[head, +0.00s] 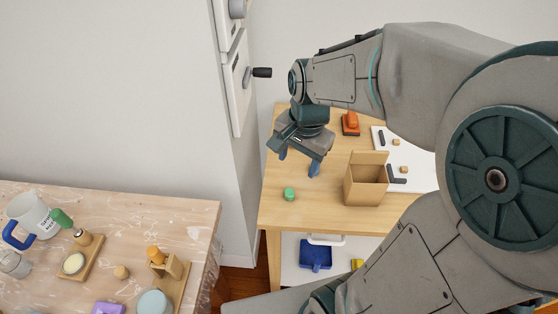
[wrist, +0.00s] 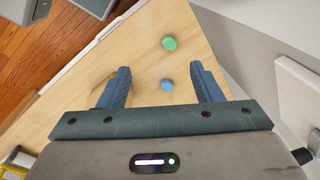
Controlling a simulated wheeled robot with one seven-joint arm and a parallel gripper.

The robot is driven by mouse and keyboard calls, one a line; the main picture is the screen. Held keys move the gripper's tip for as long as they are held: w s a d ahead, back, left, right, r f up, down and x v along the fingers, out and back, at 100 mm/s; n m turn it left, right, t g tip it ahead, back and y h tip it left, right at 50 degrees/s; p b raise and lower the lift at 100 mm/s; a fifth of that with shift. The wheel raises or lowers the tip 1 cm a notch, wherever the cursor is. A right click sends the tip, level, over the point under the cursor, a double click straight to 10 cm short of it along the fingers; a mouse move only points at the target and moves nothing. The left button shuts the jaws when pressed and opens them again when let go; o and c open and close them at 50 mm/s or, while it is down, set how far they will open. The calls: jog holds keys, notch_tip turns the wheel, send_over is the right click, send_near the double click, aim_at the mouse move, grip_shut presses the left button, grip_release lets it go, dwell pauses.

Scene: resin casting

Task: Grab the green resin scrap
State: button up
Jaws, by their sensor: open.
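The green resin scrap (head: 289,194) is a small round piece lying on the light wooden table (head: 318,215) near its left front. It also shows in the wrist view (wrist: 169,43), ahead of and beyond the fingertips. My gripper (head: 299,162) is open and empty above the table, behind and slightly right of the scrap in the head view. In the wrist view its two blue fingers (wrist: 160,70) are wide apart. A small blue piece (wrist: 167,85) lies on the table below and between them; I cannot make it out in the head view.
An open cardboard box (head: 364,184) stands right of the gripper. An orange object (head: 351,124) and a white mat (head: 418,172) with small pieces lie behind. A cluttered workbench (head: 205,215) is at the left, across a gap. A blue dustpan (head: 316,252) sits below the table.

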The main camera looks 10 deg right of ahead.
jog(key=w+f+m+g+b, duration=0.1)
jog(key=w+f+m, duration=0.5)
jog(key=m, duration=0.1)
jog(key=b, duration=0.2)
send_over(290, 191)
jog(key=shift+h, duration=0.3)
jog(key=f, duration=0.8)
jog(key=shift+s+a+f, duration=0.15)
jog(key=shift+s+f, duration=0.1)
jog(key=shift+f, duration=0.15)
jog(key=f, duration=0.5)
jog(key=shift+w, duration=0.25)
jog(key=shift+r, duration=0.1)
jog(key=shift+c, duration=0.3)
jog(key=c, duration=1)
